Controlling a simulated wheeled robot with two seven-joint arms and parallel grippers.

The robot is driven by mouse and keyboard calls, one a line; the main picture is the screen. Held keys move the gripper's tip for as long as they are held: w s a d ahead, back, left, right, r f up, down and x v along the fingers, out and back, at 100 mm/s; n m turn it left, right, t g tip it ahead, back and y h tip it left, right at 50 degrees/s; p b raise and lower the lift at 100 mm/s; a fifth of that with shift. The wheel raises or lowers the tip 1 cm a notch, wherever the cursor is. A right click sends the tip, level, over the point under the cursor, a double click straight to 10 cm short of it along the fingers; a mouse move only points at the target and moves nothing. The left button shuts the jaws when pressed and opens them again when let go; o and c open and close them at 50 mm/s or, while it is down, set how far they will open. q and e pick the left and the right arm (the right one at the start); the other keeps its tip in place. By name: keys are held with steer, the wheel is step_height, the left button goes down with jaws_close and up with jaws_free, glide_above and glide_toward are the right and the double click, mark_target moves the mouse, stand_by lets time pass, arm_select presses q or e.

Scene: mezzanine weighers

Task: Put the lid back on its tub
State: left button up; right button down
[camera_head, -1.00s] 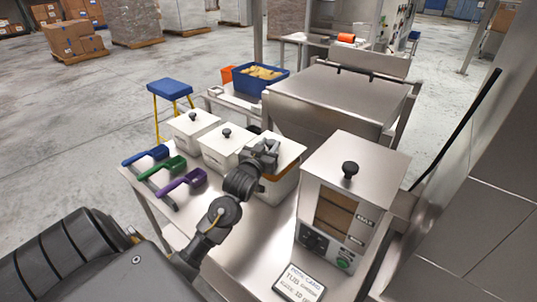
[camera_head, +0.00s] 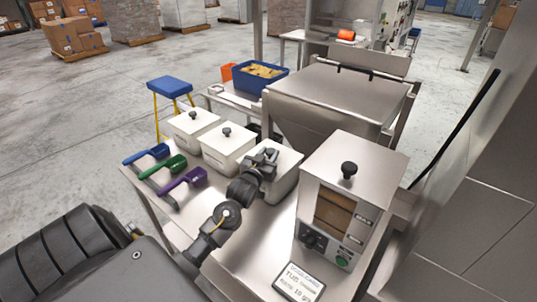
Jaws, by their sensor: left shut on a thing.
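The white tub (camera_head: 286,186) stands on the steel bench, the rightmost in a row of white tubs. Its pale lid (camera_head: 288,157) lies over its top and looks level, with no contents showing on the side I see. My left gripper (camera_head: 265,158) is over the left part of the lid, shut on it, most likely at its knob. The fingertips and knob are hidden by the gripper itself. Whether the lid sits fully on the rim all round I cannot tell. My right gripper is not in view.
Two lidded white tubs (camera_head: 228,148) (camera_head: 194,126) stand close to the left. Blue, green and purple scoops (camera_head: 183,180) lie at the bench's left. A steel weigher (camera_head: 345,190) stands close right, with a card (camera_head: 299,283) in front. A large steel hopper (camera_head: 340,95) is behind.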

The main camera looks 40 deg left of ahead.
arm_select(q)
steer(key=o, duration=0.9)
steer(key=shift+c, duration=0.2)
steer(key=shift+o, duration=0.6)
steer(key=b+v, duration=0.1)
steer(key=v, duration=1.1)
steer(key=shift+r+b, duration=0.15)
steer(key=shift+b, duration=0.25)
